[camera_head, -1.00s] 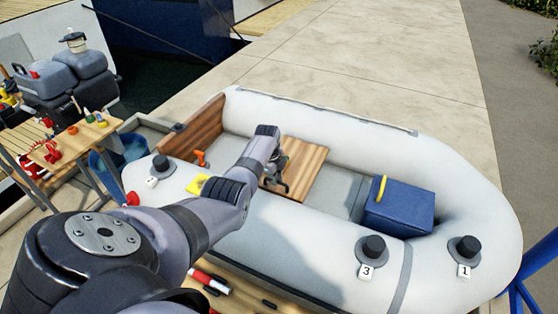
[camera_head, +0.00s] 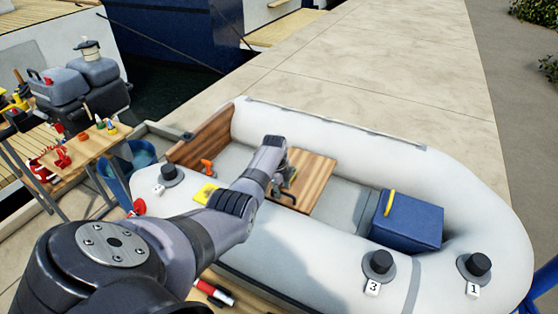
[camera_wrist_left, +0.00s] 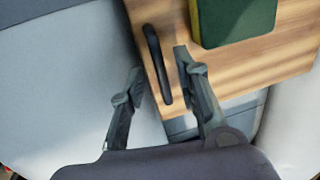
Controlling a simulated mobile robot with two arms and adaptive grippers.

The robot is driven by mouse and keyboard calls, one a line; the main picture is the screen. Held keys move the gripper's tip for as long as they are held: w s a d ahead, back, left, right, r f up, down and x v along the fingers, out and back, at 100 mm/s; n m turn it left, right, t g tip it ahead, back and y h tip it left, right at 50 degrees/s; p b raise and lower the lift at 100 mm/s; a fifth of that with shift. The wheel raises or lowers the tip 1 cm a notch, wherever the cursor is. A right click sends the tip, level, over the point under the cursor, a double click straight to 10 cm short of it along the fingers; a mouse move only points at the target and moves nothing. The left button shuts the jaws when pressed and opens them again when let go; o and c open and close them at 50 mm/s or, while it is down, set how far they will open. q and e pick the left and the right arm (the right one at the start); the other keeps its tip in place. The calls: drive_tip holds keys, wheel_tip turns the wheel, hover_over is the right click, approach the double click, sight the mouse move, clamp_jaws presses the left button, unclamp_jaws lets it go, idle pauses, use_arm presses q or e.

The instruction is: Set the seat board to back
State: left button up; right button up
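The wooden seat board (camera_head: 318,178) lies across the inside of the white inflatable boat, between its two side tubes. It also shows in the left wrist view (camera_wrist_left: 270,75). A black curved handle (camera_wrist_left: 156,60) sits along the board's edge in the left wrist view. My left gripper (camera_head: 282,190) is at the left edge of the board. In the left wrist view my left gripper (camera_wrist_left: 158,62) is open, with one finger on each side of the handle; I cannot tell whether they touch it. My right gripper is not in view.
A dark green item with a yellow edge (camera_wrist_left: 236,22) lies on the board. A blue box (camera_head: 408,222) with a yellow handle stands right of it. A brown transom (camera_head: 203,140), an orange item (camera_head: 207,166) and a yellow cloth (camera_head: 206,194) are to the left.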

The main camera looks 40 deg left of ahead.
use_arm(q)
wheel_tip(320, 180, up, 12)
drive_tip(key=s, duration=0.2)
drive_tip(key=shift+s+d+f, duration=0.15)
drive_tip(key=shift+d+f, duration=0.1)
drive_tip(key=shift+d, duration=0.05)
idle(0.5)
